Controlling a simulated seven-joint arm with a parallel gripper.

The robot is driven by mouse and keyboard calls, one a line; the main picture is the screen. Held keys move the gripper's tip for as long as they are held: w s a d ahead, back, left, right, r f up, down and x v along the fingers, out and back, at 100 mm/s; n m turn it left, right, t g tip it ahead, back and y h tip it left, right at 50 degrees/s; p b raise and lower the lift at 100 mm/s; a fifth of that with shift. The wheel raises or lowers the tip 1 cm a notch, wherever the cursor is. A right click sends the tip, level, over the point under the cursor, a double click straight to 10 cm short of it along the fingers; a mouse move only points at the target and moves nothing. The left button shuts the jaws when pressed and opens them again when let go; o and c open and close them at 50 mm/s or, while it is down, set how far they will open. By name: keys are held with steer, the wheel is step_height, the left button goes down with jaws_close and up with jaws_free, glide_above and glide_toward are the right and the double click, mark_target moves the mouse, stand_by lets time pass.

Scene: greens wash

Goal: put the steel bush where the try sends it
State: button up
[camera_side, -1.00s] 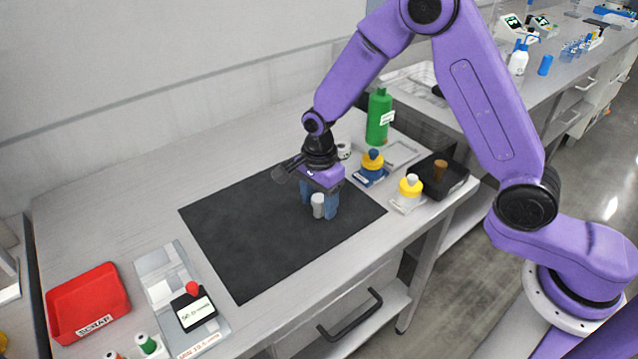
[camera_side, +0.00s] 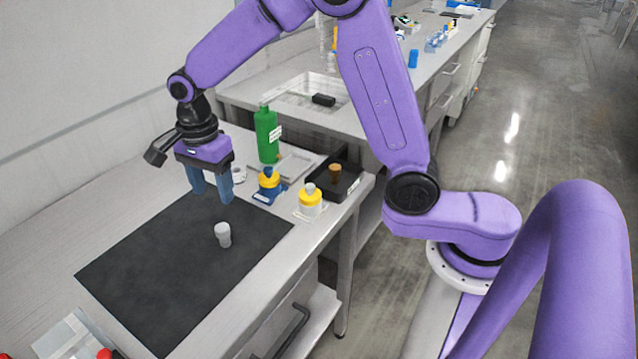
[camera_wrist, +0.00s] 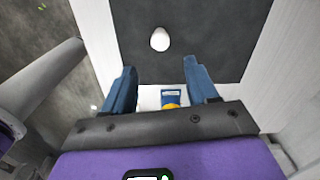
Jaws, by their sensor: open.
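The steel bush (camera_side: 223,235) is a small grey cylinder standing upright on the black mat (camera_side: 150,270). It also shows as a pale round shape (camera_wrist: 160,39) in the wrist view. My gripper (camera_side: 212,190) is above the mat, with its blue fingers apart and empty. The bush is below the fingers and clear of them. A yellow piece with a blue top on a blue base (camera_side: 268,185) and a yellow piece with a grey top on a white base (camera_side: 310,202) stand right of the mat.
A black tray (camera_side: 350,186) holding a brown cylinder (camera_side: 335,172) is at the bench's right end. A green bottle (camera_side: 267,135) stands behind. A pale tray (camera_side: 292,165) lies between them. The mat around the bush is clear.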

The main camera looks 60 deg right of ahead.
steer(key=s+d+n, duration=0.4)
steer(key=s+n, duration=0.5)
steer(key=s+d+r+n, duration=0.1)
steer(key=s+d+n, duration=0.2)
steer(key=s+n, duration=0.7)
steer(key=s+d+r+n, duration=0.1)
steer(key=s+d+n, duration=0.3)
steer(key=s+n, duration=0.5)
steer(key=shift+s+d+r+n, duration=0.3)
steer(key=shift+s+n, duration=0.1)
steer(key=shift+s, duration=0.15)
